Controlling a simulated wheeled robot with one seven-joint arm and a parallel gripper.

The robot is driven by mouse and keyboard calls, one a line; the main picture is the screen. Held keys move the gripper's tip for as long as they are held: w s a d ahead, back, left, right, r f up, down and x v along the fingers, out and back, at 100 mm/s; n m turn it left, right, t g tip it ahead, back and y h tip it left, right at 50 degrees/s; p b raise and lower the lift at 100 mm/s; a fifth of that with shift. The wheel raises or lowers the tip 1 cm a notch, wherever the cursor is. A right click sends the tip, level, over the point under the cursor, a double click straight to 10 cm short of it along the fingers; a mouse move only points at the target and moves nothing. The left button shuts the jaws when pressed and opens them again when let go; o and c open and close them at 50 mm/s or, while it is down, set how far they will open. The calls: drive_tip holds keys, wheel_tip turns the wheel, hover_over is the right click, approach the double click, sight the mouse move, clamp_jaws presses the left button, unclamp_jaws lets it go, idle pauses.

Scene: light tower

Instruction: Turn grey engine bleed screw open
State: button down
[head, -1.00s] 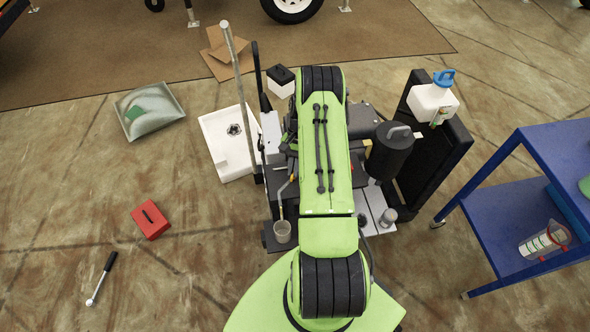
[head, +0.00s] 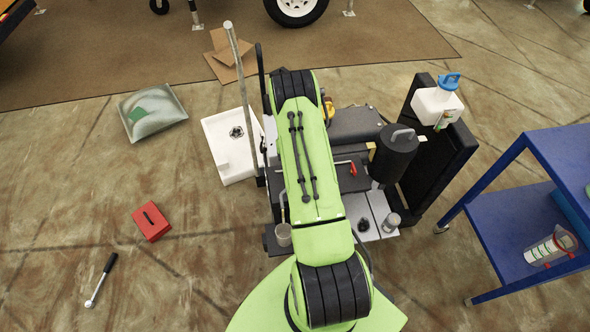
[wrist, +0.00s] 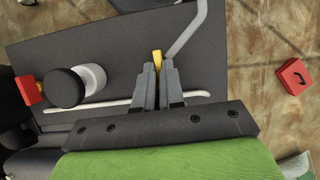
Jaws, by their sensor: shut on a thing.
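In the wrist view my gripper (wrist: 157,70) has its two grey fingers close together on a small yellow piece (wrist: 157,57), which looks like the bleed screw. The yellow tip shows just beyond the fingertips, next to the bent grey tube (wrist: 187,30). How far the screw is turned cannot be told. In the head view my green arm covers the gripper and the screw. The grey engine's dark top (head: 354,125) shows to the right of the arm. A small cup (head: 283,235) stands at the lower end of the grey tube.
A red-handled lever (head: 353,168) and a black canister (head: 394,152) are right of my arm. A tall grey post (head: 242,95) and white tray (head: 228,145) stand left. A blue cart (head: 505,220) is at right. A red box (head: 151,221) lies on open floor.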

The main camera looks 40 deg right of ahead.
drive_tip(key=shift+w, duration=0.1)
drive_tip(key=c, duration=1.2)
unclamp_jaws()
drive_tip(key=shift+c, duration=0.2)
drive_tip(key=p+v, duration=0.4)
drive_tip(key=v, duration=1.1)
drive_tip(key=shift+r, duration=0.4)
drive_tip(key=shift+w, duration=0.1)
